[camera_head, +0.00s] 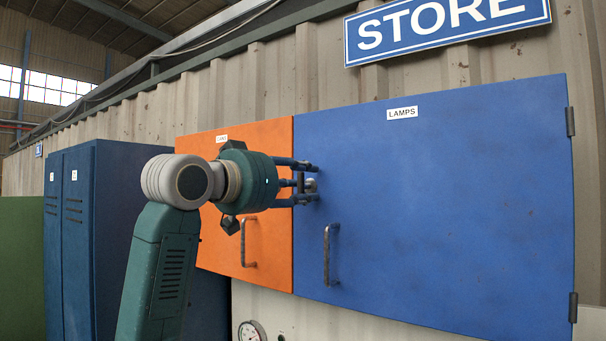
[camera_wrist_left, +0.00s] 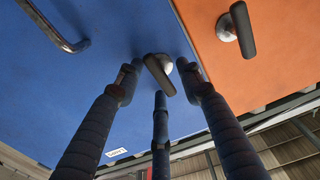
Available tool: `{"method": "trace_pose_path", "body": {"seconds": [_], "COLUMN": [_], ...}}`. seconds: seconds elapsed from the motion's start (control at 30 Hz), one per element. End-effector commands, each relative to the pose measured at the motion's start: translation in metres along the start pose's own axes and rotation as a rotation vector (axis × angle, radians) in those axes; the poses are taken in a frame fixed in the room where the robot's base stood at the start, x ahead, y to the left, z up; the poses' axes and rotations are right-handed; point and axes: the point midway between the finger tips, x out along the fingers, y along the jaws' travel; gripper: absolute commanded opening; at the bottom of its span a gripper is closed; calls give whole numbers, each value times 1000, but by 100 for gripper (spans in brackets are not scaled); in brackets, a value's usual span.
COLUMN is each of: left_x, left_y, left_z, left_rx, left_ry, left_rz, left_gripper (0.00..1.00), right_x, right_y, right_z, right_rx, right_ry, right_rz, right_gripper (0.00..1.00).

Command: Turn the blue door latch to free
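The blue door (camera_head: 440,210), labelled LAMPS, is closed beside the orange door. Its latch (camera_head: 311,185) is near the door's left edge. In the left wrist view the blue door's latch (camera_wrist_left: 160,74) has a grey lever, set at a slant, and a shiny round boss. My left gripper (camera_head: 307,183) is at the blue latch. In the left wrist view the fingers of my left gripper (camera_wrist_left: 162,84) are spread around the latch, with gaps visible to the lever. Contact of the lower finger with the lever cannot be told. My right gripper is not in view.
A bar handle (camera_head: 328,255) sticks out below the blue latch; another handle (camera_head: 246,242) is on the orange door. A gauge (camera_head: 251,331) is low down.

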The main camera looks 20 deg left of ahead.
Motion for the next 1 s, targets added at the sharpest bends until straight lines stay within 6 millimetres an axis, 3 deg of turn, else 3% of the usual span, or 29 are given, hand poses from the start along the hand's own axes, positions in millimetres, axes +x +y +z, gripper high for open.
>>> {"method": "trace_pose_path", "body": {"seconds": [0.37,0.53,0.57,1.0], "left_x": [6,6,6,6], "left_y": [0,0,0,0], "left_z": [1,1,1,0], "left_rx": [1,1,1,-67], "left_ry": [-1,-1,-1,1], "left_rz": [0,0,0,0], "left_gripper": [36,2,0,0], "right_x": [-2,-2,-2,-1], "right_y": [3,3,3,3], "right_z": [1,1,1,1], "right_rx": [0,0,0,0], "right_ry": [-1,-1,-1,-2], "right_rz": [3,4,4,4], "right_gripper": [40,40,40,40]}}
